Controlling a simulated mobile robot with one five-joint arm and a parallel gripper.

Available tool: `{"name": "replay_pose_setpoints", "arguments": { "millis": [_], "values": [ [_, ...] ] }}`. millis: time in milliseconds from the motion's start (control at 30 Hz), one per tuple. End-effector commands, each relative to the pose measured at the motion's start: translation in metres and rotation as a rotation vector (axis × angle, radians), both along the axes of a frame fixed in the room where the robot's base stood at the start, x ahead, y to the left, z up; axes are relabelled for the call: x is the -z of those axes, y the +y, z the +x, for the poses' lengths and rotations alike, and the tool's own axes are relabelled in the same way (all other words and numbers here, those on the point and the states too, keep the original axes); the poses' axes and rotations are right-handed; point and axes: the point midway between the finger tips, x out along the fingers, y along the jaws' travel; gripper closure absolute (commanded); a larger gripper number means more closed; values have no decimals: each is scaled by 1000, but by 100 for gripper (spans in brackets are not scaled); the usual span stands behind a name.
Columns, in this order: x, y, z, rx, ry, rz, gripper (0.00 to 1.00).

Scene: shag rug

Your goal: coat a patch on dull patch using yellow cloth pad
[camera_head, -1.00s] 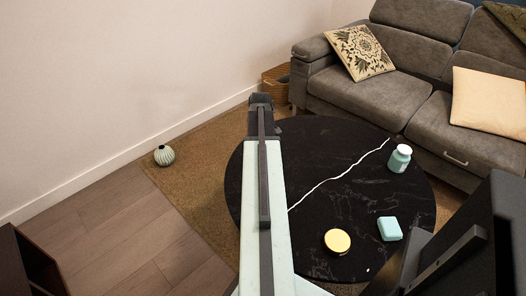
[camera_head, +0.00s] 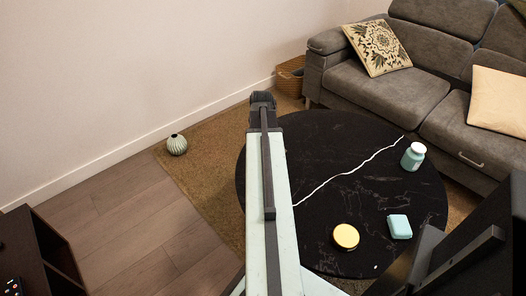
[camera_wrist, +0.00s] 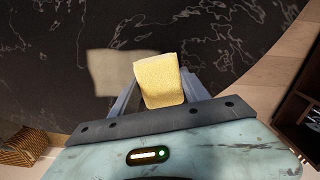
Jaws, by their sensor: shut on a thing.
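My gripper (camera_wrist: 158,84) is shut on the yellow cloth pad (camera_wrist: 158,78), which sits between the two fingers in the wrist view. The dull patch (camera_wrist: 112,72) is a greyish-tan square on the black marbled table top (camera_wrist: 60,40). It lies just left of the pad and partly behind it. I cannot tell whether the pad touches the table. In the head view my arm's end (camera_head: 262,98) is over the table's far left edge, and the pad and patch are hidden there.
On the round black table (camera_head: 330,215) stand a teal jar with a white lid (camera_head: 412,157), a yellow-topped round tin (camera_head: 346,237) and a teal block (camera_head: 399,227). A grey sofa (camera_head: 400,90) is behind. A striped vase (camera_head: 177,145) and wicker basket (camera_head: 290,75) are on the floor.

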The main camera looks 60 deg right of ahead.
Motion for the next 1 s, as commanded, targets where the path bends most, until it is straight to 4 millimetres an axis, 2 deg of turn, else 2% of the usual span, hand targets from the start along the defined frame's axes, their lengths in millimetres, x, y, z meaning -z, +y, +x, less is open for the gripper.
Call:
{"name": "replay_pose_setpoints", "arguments": {
  "millis": [167,633,1000],
  "values": [
    [-4,2,1,-2,-2,6,79],
    [-60,1,0,-1,-1,3,79],
    [-61,1,0,-1,-1,2,79]
  ]
}}
